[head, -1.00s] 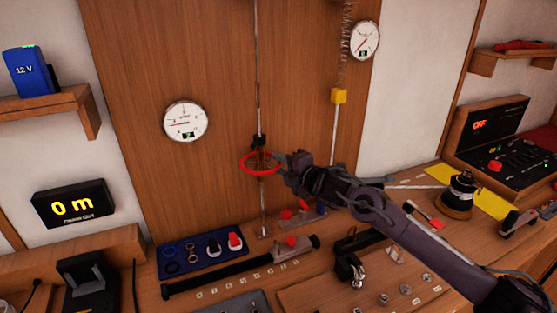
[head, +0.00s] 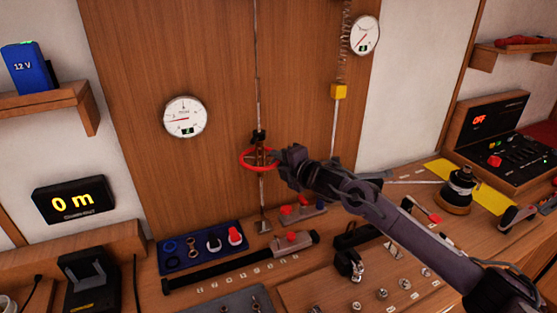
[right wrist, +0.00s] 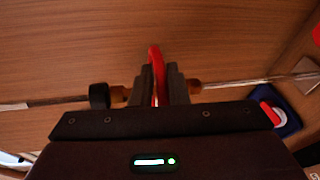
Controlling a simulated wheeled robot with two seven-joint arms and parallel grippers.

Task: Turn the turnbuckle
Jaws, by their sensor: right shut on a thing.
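The turnbuckle is on a thin vertical wire in front of the wooden panel. It has a red ring handle (head: 244,163) around a brass body (head: 261,157), with a black fitting on top. My right gripper (head: 277,162) reaches in from the right and is shut on the right side of the red ring. In the right wrist view the ring (right wrist: 155,62) stands between the two dark fingers (right wrist: 160,88), and the brass ends show on either side. A round dial gauge (head: 185,117) hangs left of the wire. My left gripper is not in view.
The panel around the ring is clear.

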